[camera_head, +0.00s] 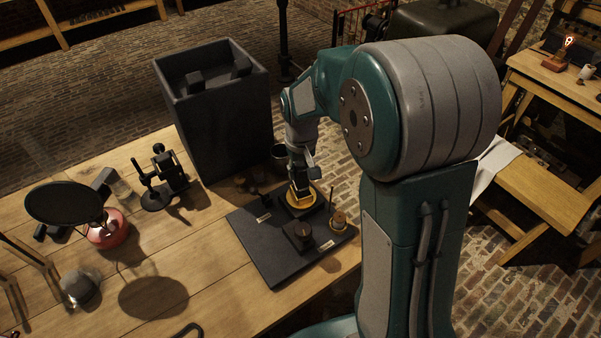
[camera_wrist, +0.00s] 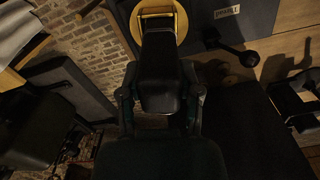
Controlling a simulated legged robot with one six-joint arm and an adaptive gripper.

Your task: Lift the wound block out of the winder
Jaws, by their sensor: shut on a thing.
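The winder shows as a yellow disc (camera_head: 301,203) on a dark base plate (camera_head: 262,251) at the table's right end. In the wrist view the disc (camera_wrist: 180,22) lies at the top, with a pale brass-coloured frame on it. My gripper (camera_wrist: 159,92) is shut on a dark block (camera_wrist: 160,75), with a finger on each side. The block covers part of the disc in that view. My gripper (camera_head: 299,178) is above the disc in the head view. The dim light hides the winding, and I cannot tell whether the block touches the winder.
A tall grey open box (camera_head: 222,125) with dark blocks inside stands behind the plate. A small dark block (camera_head: 299,234) and a brass-coloured piece (camera_head: 338,221) stand on the plate.

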